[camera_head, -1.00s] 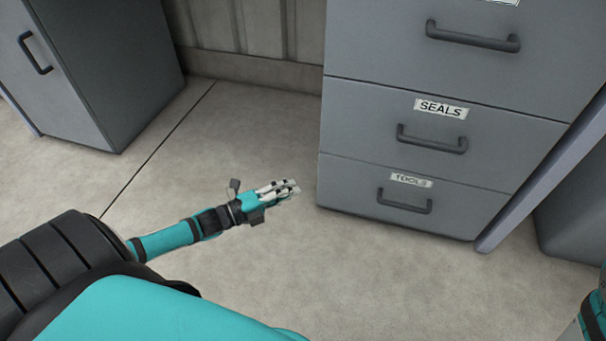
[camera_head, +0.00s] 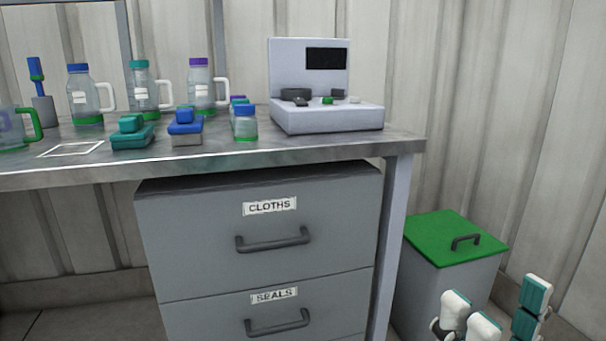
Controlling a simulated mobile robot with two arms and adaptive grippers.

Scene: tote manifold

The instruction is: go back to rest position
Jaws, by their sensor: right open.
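My right gripper (camera_head: 494,318) shows at the bottom right corner of the head view, with white and teal fingers spread apart. It is open and I see nothing between its fingers. It is in front of the grey bin with the green lid (camera_head: 456,236), and whether it touches the bin I cannot tell. My left gripper is out of view.
A metal workbench (camera_head: 330,150) carries several jugs (camera_head: 88,97), small teal and blue containers (camera_head: 133,132) and a white device (camera_head: 326,118). Below it stands a grey drawer cabinet (camera_head: 215,245) with its CLOTHS and SEALS drawers shut. A corrugated wall (camera_head: 510,110) closes the back.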

